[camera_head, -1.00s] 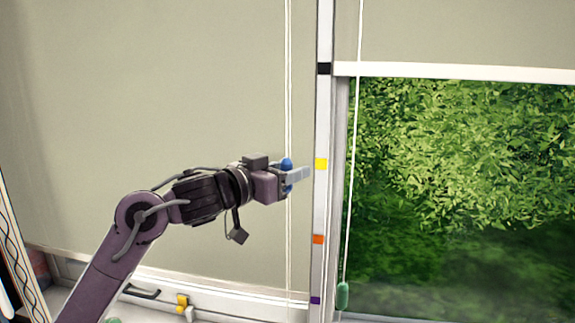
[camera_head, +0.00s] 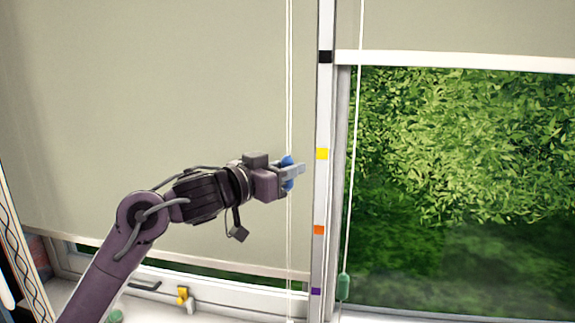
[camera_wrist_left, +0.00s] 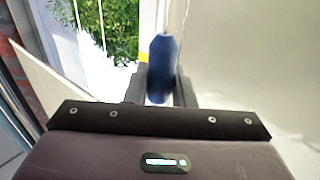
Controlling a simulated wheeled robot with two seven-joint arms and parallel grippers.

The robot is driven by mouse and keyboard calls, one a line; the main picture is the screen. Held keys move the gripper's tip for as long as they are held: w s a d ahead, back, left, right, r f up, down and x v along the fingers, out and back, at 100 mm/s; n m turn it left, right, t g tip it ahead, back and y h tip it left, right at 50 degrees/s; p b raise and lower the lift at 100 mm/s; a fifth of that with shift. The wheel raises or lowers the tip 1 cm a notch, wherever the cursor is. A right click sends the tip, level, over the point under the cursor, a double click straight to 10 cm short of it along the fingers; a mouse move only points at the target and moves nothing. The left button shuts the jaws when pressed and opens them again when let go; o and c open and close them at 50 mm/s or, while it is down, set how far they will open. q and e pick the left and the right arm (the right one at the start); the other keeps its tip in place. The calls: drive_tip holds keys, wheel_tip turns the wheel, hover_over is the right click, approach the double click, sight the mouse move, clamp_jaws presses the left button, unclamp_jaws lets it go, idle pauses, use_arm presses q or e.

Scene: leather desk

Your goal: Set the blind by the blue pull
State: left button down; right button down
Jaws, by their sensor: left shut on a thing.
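The blue pull (camera_wrist_left: 163,62) is between the fingers of my left gripper (camera_wrist_left: 160,88), which is shut on it. In the head view the blue pull (camera_head: 288,161) hangs on the pale cords in front of the left blind (camera_head: 160,120), and my left gripper (camera_head: 291,173) reaches it from the left. The gripper is a little below the height of the yellow mark (camera_head: 321,154) on the window post. The blind's lower edge is near the sill, with a thin green strip of window below it. My right gripper is not in view.
The post also bears black (camera_head: 325,57), orange (camera_head: 319,230) and purple (camera_head: 315,291) marks. A green pull (camera_head: 343,286) hangs on the right blind's cord. The right blind (camera_head: 460,25) is high, with foliage behind the glass. A yellow window catch (camera_head: 183,295) sits low left.

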use_arm(q)
wheel_tip(320, 180, down, 26)
drive_tip(key=b, duration=1.2)
drive_tip(key=c, duration=1.3)
unclamp_jaws()
drive_tip(key=shift+r, duration=0.1)
drive_tip(key=b+v, duration=0.2)
drive_tip(key=v, duration=0.5)
drive_tip(key=shift+s+a, duration=0.3)
